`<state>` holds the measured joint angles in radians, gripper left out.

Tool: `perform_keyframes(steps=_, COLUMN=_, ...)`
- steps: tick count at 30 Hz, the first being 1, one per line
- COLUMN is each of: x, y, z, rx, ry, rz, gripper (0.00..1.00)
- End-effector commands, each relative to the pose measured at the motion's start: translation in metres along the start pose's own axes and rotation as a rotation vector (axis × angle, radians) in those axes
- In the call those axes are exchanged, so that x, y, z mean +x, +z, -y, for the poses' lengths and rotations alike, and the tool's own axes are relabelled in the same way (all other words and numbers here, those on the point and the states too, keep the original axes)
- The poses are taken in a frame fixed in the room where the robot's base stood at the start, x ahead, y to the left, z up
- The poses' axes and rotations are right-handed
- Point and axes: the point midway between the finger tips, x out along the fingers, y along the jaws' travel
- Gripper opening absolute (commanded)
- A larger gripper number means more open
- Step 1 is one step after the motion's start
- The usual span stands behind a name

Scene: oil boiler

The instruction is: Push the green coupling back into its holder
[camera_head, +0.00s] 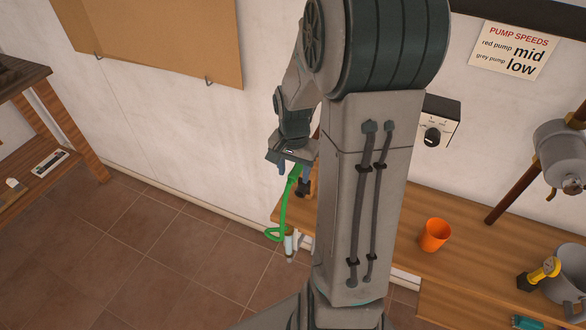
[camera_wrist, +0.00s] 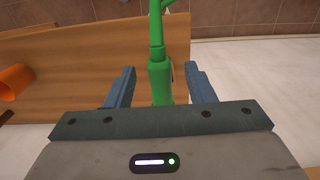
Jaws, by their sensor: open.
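The green coupling (camera_wrist: 160,80) stands between the two blue fingers of my gripper (camera_wrist: 158,72) in the wrist view. The fingers are open, with a visible gap on each side of it. In the head view the green coupling (camera_head: 295,173) shows just below my gripper (camera_head: 291,167), at the left end of the wooden bench. A green hose (camera_head: 281,210) hangs from it and loops near a small grey cylinder (camera_head: 290,243). A dark fitting (camera_head: 303,187) sits beside the coupling, partly hidden by my arm. I cannot tell whether it is the holder.
The wooden bench (camera_head: 470,240) carries an orange cup (camera_head: 435,235), a metal pot (camera_head: 566,284) and a yellow-handled tool (camera_head: 544,270). A black-and-white dial box (camera_head: 437,122) is on the wall. A wooden shelf (camera_head: 50,110) stands at left. The tiled floor (camera_head: 150,240) between is clear.

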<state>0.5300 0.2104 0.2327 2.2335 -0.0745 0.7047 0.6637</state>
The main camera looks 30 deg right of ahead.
Motion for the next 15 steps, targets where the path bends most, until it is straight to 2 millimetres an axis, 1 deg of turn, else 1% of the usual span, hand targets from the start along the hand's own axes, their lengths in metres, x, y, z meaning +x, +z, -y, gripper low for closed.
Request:
perform_keyframes(steps=5, x=0.0003, y=0.0, z=0.0, rx=0.0, ry=0.0, rz=0.0, gripper=0.49)
perform_keyframes(steps=6, x=0.0002, y=0.0, z=-0.0001, rx=0.0, ry=0.0, rz=0.0, gripper=0.46)
perform_keyframes(steps=8, x=0.0001, y=-0.0001, z=-0.0001, rx=0.0, ry=0.0, rz=0.0, gripper=0.3)
perform_keyframes(steps=9, x=0.0001, y=-0.0001, z=-0.0002, rx=0.0, ry=0.0, rz=0.0, gripper=0.18)
perform_keyframes(steps=11, x=0.0001, y=-0.0001, z=-0.0002, rx=0.0, ry=0.0, rz=0.0, gripper=0.02)
perform_keyframes(steps=12, x=0.0, y=-0.0002, z=-0.0003, rx=0.0, ry=0.0, rz=0.0, gripper=0.0)
perform_keyframes(steps=15, x=-0.0001, y=0.0, z=-0.0003, rx=0.0, ry=0.0, rz=0.0, gripper=0.0)
